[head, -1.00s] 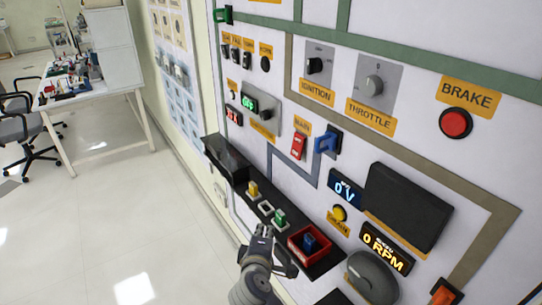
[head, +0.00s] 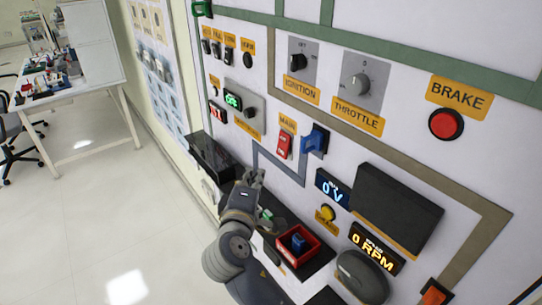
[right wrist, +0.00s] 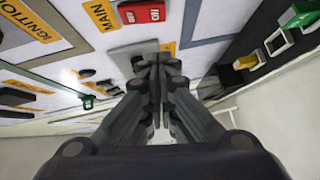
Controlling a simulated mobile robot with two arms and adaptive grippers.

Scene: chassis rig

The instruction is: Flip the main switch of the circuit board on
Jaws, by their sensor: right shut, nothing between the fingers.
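The main switch (head: 284,146) is a red rocker on the upright circuit board (head: 225,163), just below the orange MAIN label (head: 288,121). It shows as a red block in the right wrist view (right wrist: 141,12), beside the MAIN label (right wrist: 103,16). My right gripper (head: 253,178) is shut and empty, below and left of the switch and apart from it. In the right wrist view its fingertips (right wrist: 157,60) are together, with the switch beyond them at the top. My left gripper is not in view.
A blue connector (head: 316,140) sits right of the switch. A black shelf (head: 208,158) juts out below, with a red tray (head: 298,245) holding a blue piece. A 0 V display (head: 338,188) is at lower right.

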